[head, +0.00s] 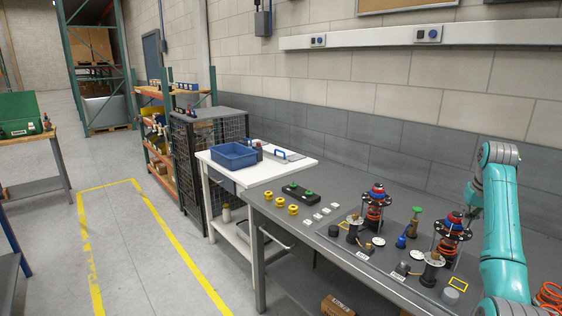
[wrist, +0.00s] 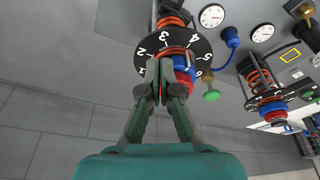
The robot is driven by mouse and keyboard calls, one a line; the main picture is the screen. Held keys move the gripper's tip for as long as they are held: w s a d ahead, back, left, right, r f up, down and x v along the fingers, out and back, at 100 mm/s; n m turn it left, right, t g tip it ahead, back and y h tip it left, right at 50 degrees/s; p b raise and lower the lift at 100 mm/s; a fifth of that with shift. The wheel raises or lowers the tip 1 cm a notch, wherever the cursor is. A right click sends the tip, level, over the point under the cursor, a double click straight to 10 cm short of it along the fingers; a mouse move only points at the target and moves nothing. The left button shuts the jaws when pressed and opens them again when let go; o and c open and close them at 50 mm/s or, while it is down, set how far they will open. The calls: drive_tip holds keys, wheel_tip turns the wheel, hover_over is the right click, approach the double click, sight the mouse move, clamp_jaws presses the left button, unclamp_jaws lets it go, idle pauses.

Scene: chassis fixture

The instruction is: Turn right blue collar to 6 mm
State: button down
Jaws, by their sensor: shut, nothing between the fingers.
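The right blue collar (head: 453,218) sits with red parts on top of the right fixture, above a black disc (head: 452,233) and an orange spring (head: 447,246). In the wrist view the same blue collar (wrist: 186,70) shows behind my fingers, beside the black numbered disc (wrist: 204,48) with white digits 2 to 5 readable. My gripper (wrist: 163,62) is shut and empty, its fingertips overlapping the collar and red part; whether they touch is unclear. The fingers hide part of the collar and any pointer. In the head view my gripper (head: 472,198) is partly hidden at the right fixture.
A similar left fixture with its own blue collar (head: 377,189) stands on the grey bench (head: 310,236). A green-topped brass part (head: 415,222) and a blue-handled part (head: 402,240) stand between the fixtures. A blue bin (head: 234,156) sits farther left. The wall is close behind.

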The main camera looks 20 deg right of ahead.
drive_tip(key=shift+s+f, duration=0.1)
drive_tip(key=shift+f, duration=0.95)
drive_tip(key=shift+w+a, duration=0.65)
drive_tip(key=shift+a, duration=0.3)
drive_tip(key=shift+w+a+r, duration=0.1)
drive_tip(key=shift+w+a, duration=0.4)
drive_tip(key=shift+w, duration=0.1)
idle(0.6)
drive_tip(key=shift+s+a, duration=0.2)
drive_tip(key=shift+a, duration=0.1)
